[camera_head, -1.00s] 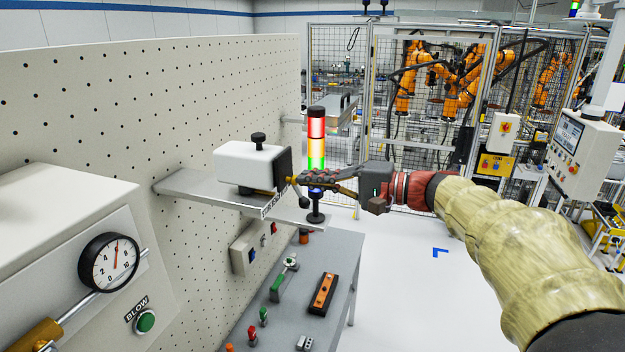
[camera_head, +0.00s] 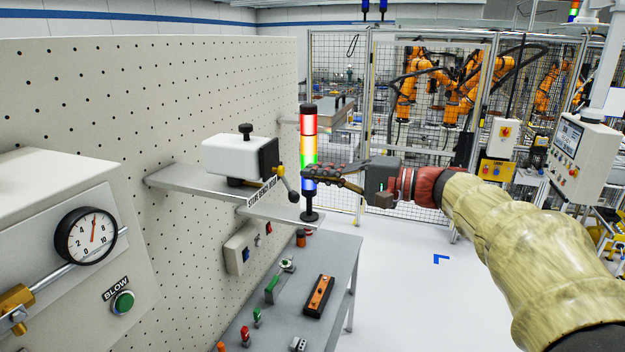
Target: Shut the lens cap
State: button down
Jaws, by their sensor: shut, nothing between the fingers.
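A white box-shaped camera (camera_head: 232,157) with a black knob on top sits on the grey wall shelf. The black lens cap (camera_head: 268,158) is a dark plate at the box's right end. It looks close to flush with that end, but I cannot tell whether it is fully seated. A brass piece and a lever with a dark ball (camera_head: 293,197) are beside it. My gripper (camera_head: 305,172) is shut and empty, just right of the cap and the brass piece, with a small visible gap to the cap. Its fingers point left, in front of the signal tower.
Below is a grey bench (camera_head: 335,260) with an orange-topped block (camera_head: 319,296) and small levers. A pegboard wall (camera_head: 130,110) is on the left. Floor right of the bench is clear.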

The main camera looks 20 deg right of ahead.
jog(key=b+v, duration=0.2)
jog(key=v, duration=0.7)
jog(key=s+d+f+m+g+h+b, duration=0.1)
jog(key=s+f+g+h, duration=0.15)
jog(key=f, duration=0.75)
jog(key=s+d+f+m+g+h+b, duration=0.15)
jog(key=f+h, duration=0.25)
jog(key=f, duration=0.7)
jog(key=s+a+f+n+h+b, duration=0.2)
jog(key=s+f+b, duration=0.4)
jog(key=f, duration=0.4)
jog(key=s+a+f+n+g+h+b, duration=0.1)
jog(key=s+a+f+n+h+b, duration=0.1)
jog(key=s+a+f+n+b, duration=0.2)
jog(key=s+a+f+n+h+b, duration=0.3)
jog(key=s+f+b, duration=0.6)
jog(key=f, duration=0.6)
jog(key=shift+s+a+f+n+b, duration=0.3)
jog(key=shift+s+a+n, duration=0.05)
jog(key=shift+s+n, duration=0.25)
